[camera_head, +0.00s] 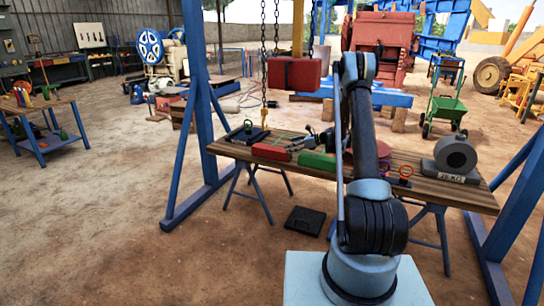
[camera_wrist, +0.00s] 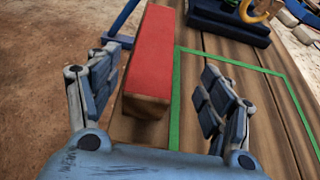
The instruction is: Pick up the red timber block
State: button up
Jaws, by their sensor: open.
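The red timber block (camera_head: 270,152) lies on the wooden table, left of a green block (camera_head: 317,161). In the wrist view the red block (camera_wrist: 150,55) runs away from me, with its bare wood end nearest me. My gripper (camera_wrist: 160,66) is open and empty, one finger on each side of the block in the picture. The left finger looks close to the block; the right finger is farther off, over bare boards. I cannot tell how high the fingers are above the block. In the head view my gripper (camera_head: 302,145) is small, beside the block.
The table (camera_head: 225,148) also holds a dark tray with shackles (camera_wrist: 228,22) and a grey weight (camera_head: 456,155). A green outline (camera_wrist: 175,100) is marked on the boards right of the block. A red load (camera_head: 294,74) hangs on chains above. Blue frame legs (camera_head: 196,100) stand at the left.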

aim_at(275, 148)
jog(key=x, duration=0.5)
jog(key=shift+a, duration=0.2)
jog(key=shift+s+x, duration=0.15)
jog(key=shift+x, duration=1.2)
jog(key=shift+s+x, duration=0.2)
jog(key=shift+x, duration=1.1)
jog(key=shift+a+r, duration=0.15)
jog(key=shift+a, duration=0.05)
jog(key=c, duration=1.5)
